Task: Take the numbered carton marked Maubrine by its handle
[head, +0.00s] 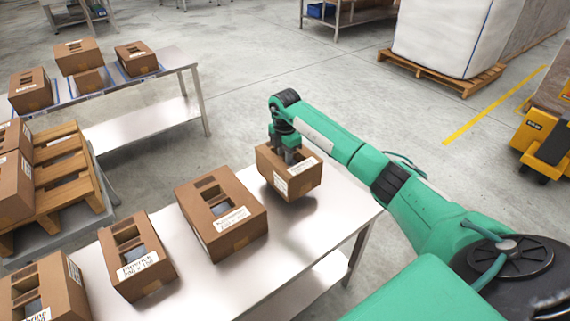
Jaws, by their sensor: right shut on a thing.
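My right gripper (287,156) is shut on the top of a brown carton (296,185) at the far end of the steel table. The gripped handle is mostly hidden by the fingers. This carton seems to hang just above the table, with a shadow below it; its white label is too small to read. Three more cartons stand in a row on the table: a larger one (245,239), a smaller one (158,288) and one at the lower left corner (66,296), whose partly cut label seems to end in "brine". My left gripper is out of view.
The steel table (190,297) has bare room between cartons. Left are a wooden pallet (86,181) with cartons and another table (160,88) with several cartons. A white bulk bag (445,35) on a pallet and a yellow truck (540,143) stand at the right.

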